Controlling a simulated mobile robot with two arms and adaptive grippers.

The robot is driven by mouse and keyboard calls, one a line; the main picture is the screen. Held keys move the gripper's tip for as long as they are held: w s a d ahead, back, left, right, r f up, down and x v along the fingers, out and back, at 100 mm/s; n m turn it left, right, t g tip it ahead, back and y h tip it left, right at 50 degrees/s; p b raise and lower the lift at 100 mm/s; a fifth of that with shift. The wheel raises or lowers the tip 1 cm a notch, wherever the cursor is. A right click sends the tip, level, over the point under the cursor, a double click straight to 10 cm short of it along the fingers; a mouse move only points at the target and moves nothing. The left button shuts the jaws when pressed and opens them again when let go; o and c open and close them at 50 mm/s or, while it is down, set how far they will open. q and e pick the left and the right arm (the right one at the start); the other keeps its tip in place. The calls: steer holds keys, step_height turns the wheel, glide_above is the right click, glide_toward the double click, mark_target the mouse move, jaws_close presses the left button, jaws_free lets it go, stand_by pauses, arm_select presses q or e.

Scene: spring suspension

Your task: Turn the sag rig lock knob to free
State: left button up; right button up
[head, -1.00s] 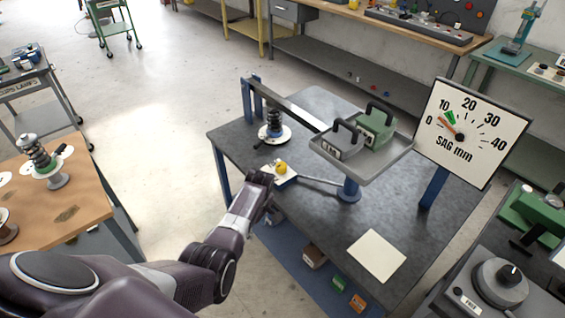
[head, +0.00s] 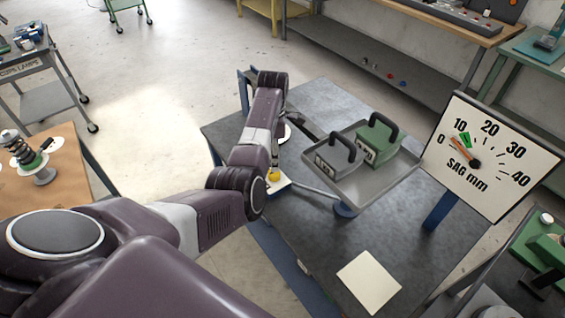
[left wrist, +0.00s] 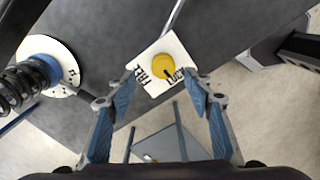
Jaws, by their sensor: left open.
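The yellow lock knob (left wrist: 163,66) sits on a white plate (left wrist: 146,55) marked FREE and LOCK. In the left wrist view its black pointer points toward the LOCK word. The knob also shows in the head view (head: 274,175), beside my forearm on the rig table (head: 330,225). My left gripper (left wrist: 160,74) is open, its blue fingers apart on either side of the knob plate in the picture. The knob appears between and beyond the fingertips; no contact is visible. In the head view my arm hides most of this gripper. My right gripper is not in view.
A coil spring on a round white base (left wrist: 70,52) stands left of the knob in the wrist view. A tray (head: 395,178) with two handled weights and the SAG mm gauge (head: 490,155) stand to the right in the head view. A pale card (head: 368,282) lies near the front.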

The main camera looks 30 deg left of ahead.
mark_target(274, 175)
arm_select(q)
steer(key=shift+f, duration=0.35)
steer(key=f, duration=0.3)
steer(key=s+f, duration=0.1)
steer(key=f, duration=0.1)
steer(key=shift+f, duration=0.2)
steer(key=shift+w+f, duration=0.15)
steer(key=shift+f, duration=0.5)
steer(key=c, duration=1.2)
steer(key=shift+o, duration=0.2)
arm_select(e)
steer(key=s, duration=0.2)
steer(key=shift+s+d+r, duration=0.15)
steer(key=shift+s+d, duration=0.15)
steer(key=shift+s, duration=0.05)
